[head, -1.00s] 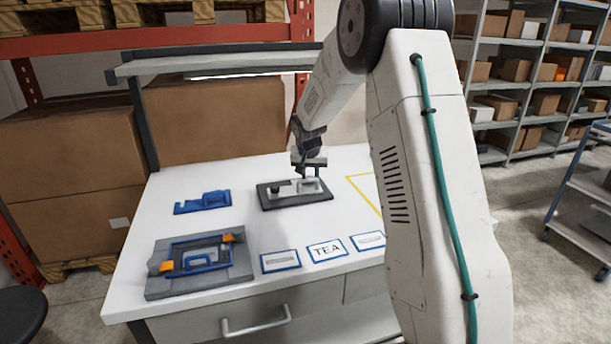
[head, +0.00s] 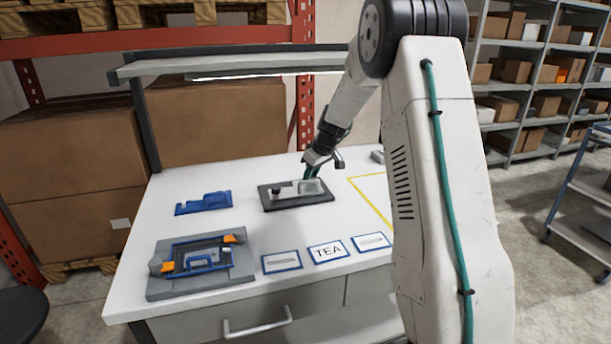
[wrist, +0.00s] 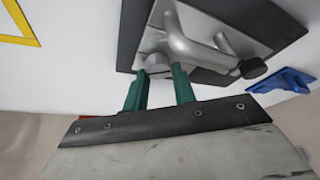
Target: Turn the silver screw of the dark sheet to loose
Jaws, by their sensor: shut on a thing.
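The dark sheet (head: 268,207) lies flat on the white table with a silver fitting (head: 296,189) on it. In the wrist view the dark sheet (wrist: 129,40) bears the fitting's bent silver bar (wrist: 185,45). The silver screw (wrist: 155,62) shows as a small round end between my green fingertips. My gripper (wrist: 157,74) is shut on it, with the fingers apart by its width. In the head view my gripper (head: 312,174) is tilted at the back right of the sheet, and the screw is hidden there. A black knob (wrist: 252,68) sits at the bar's other end.
A blue part (head: 203,204) lies left of the sheet. A grey fixture (head: 200,283) with orange pieces stands at the front left. A yellow outline (head: 372,202) marks clear table at the right.

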